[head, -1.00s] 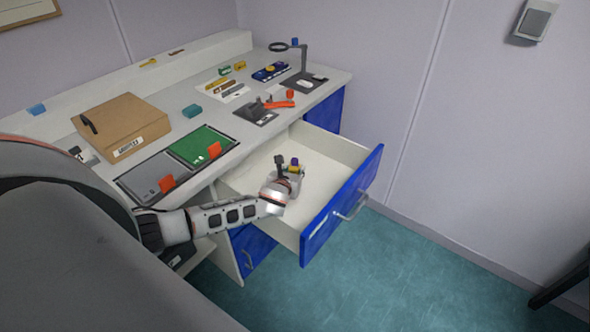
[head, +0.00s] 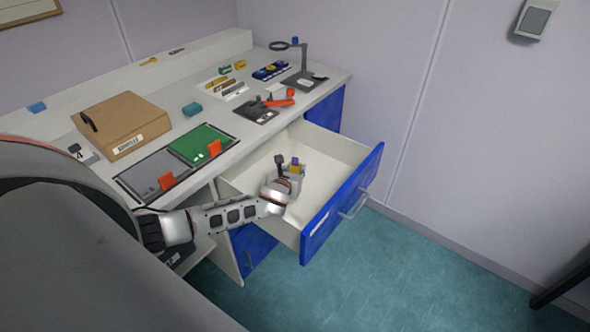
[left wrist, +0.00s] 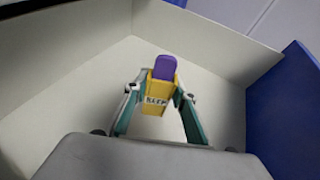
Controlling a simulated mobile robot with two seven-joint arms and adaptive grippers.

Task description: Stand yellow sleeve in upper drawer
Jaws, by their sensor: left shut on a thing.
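The yellow sleeve (left wrist: 158,97) with a purple piece sticking out of its top shows in the left wrist view, with dark lettering on its face. My left gripper (left wrist: 157,105) is shut on it, a finger on each side. The sleeve looks close to upright. Whether its base touches the drawer floor is hidden. My right gripper is not in view.
The drawer has pale walls and a blue front (head: 342,205); its floor looks otherwise empty. On the desk above are a brown case (head: 122,124), a green mat (head: 201,144), an orange-handled tool (head: 277,103) and a magnifier stand (head: 304,65).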

